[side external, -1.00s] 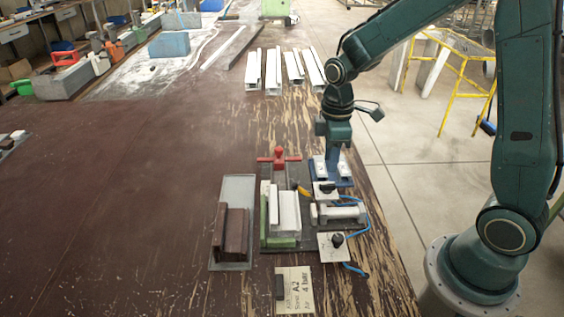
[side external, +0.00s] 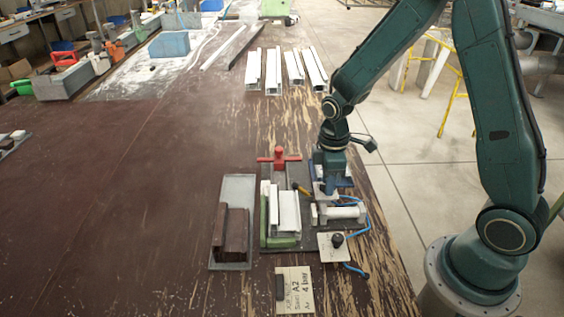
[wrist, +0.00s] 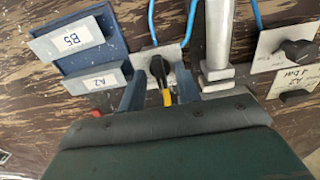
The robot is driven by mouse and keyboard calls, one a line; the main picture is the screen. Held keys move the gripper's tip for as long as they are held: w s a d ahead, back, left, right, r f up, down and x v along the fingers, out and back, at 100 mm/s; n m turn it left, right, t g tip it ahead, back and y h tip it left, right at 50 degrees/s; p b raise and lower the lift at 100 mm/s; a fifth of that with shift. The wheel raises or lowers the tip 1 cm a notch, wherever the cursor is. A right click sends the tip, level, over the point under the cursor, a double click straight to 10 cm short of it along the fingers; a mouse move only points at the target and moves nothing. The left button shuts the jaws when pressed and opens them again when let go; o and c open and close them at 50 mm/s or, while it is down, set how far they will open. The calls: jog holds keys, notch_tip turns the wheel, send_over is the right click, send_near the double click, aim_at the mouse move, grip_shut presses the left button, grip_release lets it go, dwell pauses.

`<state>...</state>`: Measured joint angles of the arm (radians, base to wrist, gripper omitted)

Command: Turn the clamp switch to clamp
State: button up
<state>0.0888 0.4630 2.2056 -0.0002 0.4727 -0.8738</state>
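The clamp switch (wrist: 159,68) is a black knob on a small light plate in the wrist view. A yellow piece (wrist: 167,97) shows just below it, partly hidden by my gripper. My gripper (wrist: 160,88) is open, with one blue finger on each side of the knob's lower part and visible gaps. In the side view my gripper (side external: 325,187) is low at the switch plate and hides most of it. The clamp fixture (side external: 272,238) holds a white profile (side external: 288,212) to the left of my gripper. The switch's lettering cannot be read.
A metal cylinder (wrist: 218,35) stands close right of the switch, with blue hoses around. A second black knob (side external: 337,240) sits on a plate nearer the camera. A blue tray with labelled blocks (wrist: 92,45) is close left. A red handle (side external: 279,158) rises behind the fixture.

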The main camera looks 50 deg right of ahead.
grip_shut()
jog(key=shift+m, duration=0.4)
jog(key=m, duration=1.1)
dwell(0.4)
grip_release()
